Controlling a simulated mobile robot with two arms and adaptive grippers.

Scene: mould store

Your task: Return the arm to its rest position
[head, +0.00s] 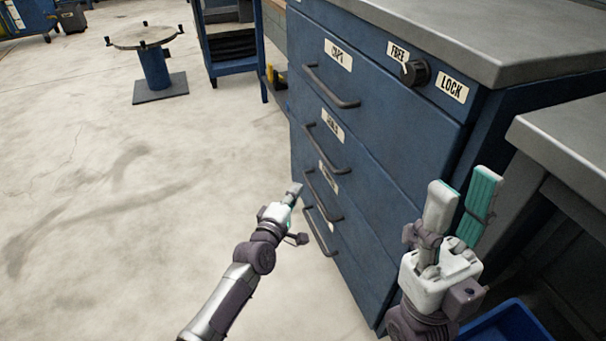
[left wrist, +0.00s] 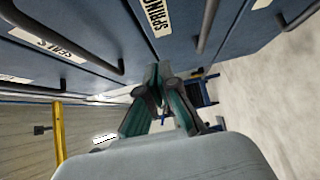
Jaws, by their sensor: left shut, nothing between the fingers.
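My left gripper (head: 294,190) is shut and empty. In the head view it shows just left of the lower handles of a blue drawer cabinet (head: 385,115); I see no contact with a handle. The left wrist view shows its fingers (left wrist: 160,88) together in front of the drawer fronts, with a label (left wrist: 152,14) starting "SPRIN" close by. My left arm (head: 235,285) reaches up from the bottom edge. My right gripper (head: 465,210) is open and empty at the right, its two pads apart, in front of the cabinet's right side.
The cabinet's drawers look closed. A black knob (head: 415,72) sits between FREE and LOCK labels. A grey bench (head: 570,140) stands at the right, with a blue bin (head: 505,322) below. A round stand (head: 152,65) is far left. The floor (head: 110,210) at left is clear.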

